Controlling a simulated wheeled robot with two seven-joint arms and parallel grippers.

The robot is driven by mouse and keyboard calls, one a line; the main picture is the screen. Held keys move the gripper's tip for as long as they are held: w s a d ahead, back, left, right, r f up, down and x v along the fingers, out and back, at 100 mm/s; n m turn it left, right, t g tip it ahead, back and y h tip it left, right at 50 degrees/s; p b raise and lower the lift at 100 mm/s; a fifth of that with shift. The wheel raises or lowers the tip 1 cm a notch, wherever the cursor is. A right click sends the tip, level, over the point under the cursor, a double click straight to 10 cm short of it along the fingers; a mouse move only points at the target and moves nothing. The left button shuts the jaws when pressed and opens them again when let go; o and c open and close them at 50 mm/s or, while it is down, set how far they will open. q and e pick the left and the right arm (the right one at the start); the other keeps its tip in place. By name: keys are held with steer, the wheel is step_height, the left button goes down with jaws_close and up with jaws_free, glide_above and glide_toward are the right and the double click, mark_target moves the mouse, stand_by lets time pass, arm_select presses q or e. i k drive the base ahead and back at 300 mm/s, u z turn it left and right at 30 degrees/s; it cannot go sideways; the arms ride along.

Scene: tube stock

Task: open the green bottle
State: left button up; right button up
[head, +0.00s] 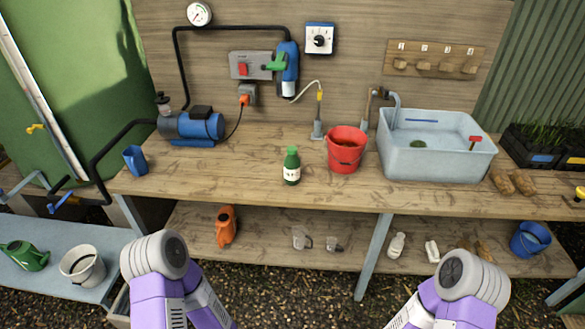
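The green bottle (291,166) stands upright on the wooden bench top, near its front edge and left of the red bucket. It has a pale label and a green top; I cannot make out whether the top is a separate cap. Nothing touches the bottle. Parts of my two purple and grey arms show at the bottom of the head view, well in front of and below the bench top. Neither gripper is in view.
A red bucket (346,150) stands just right of the bottle, with a grey water basin (437,146) further right. A blue pump (195,127) and a blue cup (135,160) are left. The bench top (235,175) around the bottle is clear. An orange container (226,226) stands on the lower shelf.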

mark_target(291, 163)
steer(key=z, duration=0.5)
steer(key=k, duration=0.2)
steer(key=u, duration=0.9)
steer(key=i, duration=1.1)
steer(key=z, duration=0.4)
